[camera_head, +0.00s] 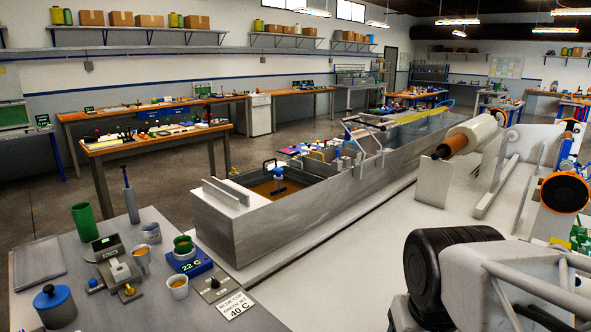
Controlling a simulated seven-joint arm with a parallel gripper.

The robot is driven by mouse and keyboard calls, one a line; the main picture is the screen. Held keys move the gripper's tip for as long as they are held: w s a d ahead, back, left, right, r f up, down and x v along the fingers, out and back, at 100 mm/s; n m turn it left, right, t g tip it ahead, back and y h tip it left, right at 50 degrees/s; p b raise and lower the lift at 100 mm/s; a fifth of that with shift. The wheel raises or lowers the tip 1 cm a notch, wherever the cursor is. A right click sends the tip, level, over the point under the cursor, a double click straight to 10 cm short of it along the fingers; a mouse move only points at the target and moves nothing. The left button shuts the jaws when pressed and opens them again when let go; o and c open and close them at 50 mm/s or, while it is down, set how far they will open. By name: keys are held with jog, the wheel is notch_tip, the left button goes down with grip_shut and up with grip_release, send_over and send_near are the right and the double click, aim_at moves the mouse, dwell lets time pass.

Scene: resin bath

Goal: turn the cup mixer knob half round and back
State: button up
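A small black knob (214,283) stands on a grey plate (222,293) at the front of the grey table; it looks like the cup mixer knob, but I cannot read its label or tell its angle. Behind it to the left is a blue unit (189,262) with a "22 C" display. A green cup (183,245) with orange-brown contents sits on the unit. My gripper's fingers are not in view. A black and grey part at the lower right appears to belong to my arm, well to the right of the knob.
The long grey bath (280,225) stands behind. The air above the knob looks clear.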

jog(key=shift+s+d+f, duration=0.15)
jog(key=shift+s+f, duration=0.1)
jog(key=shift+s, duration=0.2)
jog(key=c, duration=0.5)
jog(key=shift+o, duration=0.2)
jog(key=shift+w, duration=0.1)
